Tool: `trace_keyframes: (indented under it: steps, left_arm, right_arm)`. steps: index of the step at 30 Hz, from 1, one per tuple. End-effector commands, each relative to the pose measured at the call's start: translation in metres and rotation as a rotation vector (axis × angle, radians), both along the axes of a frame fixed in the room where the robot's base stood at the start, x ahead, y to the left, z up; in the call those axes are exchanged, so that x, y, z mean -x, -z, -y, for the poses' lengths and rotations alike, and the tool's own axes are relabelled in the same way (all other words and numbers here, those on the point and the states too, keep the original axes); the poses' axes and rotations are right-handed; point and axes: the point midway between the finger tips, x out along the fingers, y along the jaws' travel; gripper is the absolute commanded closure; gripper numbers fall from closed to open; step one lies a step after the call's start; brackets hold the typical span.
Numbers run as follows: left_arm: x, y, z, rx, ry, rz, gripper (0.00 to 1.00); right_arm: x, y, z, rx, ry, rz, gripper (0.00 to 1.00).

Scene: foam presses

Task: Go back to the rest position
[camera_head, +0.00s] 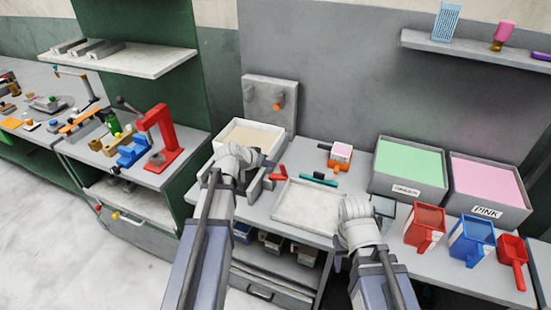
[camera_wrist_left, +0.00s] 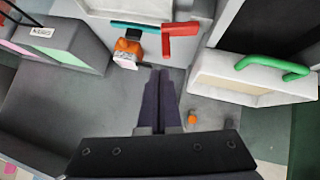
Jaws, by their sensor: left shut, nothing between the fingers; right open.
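My left gripper (camera_head: 268,170) is over the workbench, in front of the cream-filled box (camera_head: 250,133). In the left wrist view its two dark fingers (camera_wrist_left: 162,100) lie together with nothing between them. My right gripper (camera_head: 382,207) is at the right of the shallow pale tray (camera_head: 308,204), largely hidden behind my right wrist. It is open, and I see nothing held in it.
GREEN bin (camera_head: 410,165) and PINK bin (camera_head: 488,180) stand at the right, behind red (camera_head: 425,225) and blue (camera_head: 472,240) scoops. A small orange-and-white item (camera_head: 340,155), a teal-and-black tool (camera_head: 318,179) and a red piece (camera_head: 278,173) lie behind the tray. A knobbed panel (camera_head: 270,103) stands behind.

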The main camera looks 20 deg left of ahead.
Motion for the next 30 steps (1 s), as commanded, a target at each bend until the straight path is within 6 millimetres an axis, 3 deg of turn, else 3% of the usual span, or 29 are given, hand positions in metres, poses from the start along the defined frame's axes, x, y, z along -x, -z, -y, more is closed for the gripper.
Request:
trace_keyframes:
  steps: [1,4,13,16,20,24,27,30]
  left_arm:
    - [0.009,-0.012,-0.002,0.000,-0.001,0.000,1.00]
    - [0.016,-0.017,-0.006,-0.001,-0.001,0.001,1.00]
    - [0.018,-0.017,-0.007,0.000,0.000,0.000,1.00]
    - [0.021,-0.014,0.002,-0.004,0.016,-0.016,1.00]
    - [0.044,0.005,0.047,-0.035,0.097,-0.115,1.00]
    - [0.100,0.039,0.116,-0.131,0.229,-0.319,1.00]
    - [0.145,0.057,0.149,-0.230,0.291,-0.462,1.00]
    - [0.185,0.068,0.168,-0.336,0.323,-0.578,1.00]
  right_arm:
    - [0.000,-0.012,0.000,0.000,0.000,0.000,0.50]
    - [0.000,-0.017,0.000,0.000,-0.001,0.000,0.50]
    - [0.000,-0.017,0.000,0.000,-0.001,0.000,0.50]
    - [0.000,-0.016,0.000,0.000,-0.001,0.000,0.50]
    - [0.000,-0.013,0.000,0.000,-0.001,0.000,0.50]
    - [0.000,-0.007,0.000,0.000,-0.001,0.000,0.50]
    - [0.000,-0.004,0.000,0.000,0.000,0.000,0.50]
    - [0.000,-0.001,0.000,0.000,0.000,0.000,0.50]
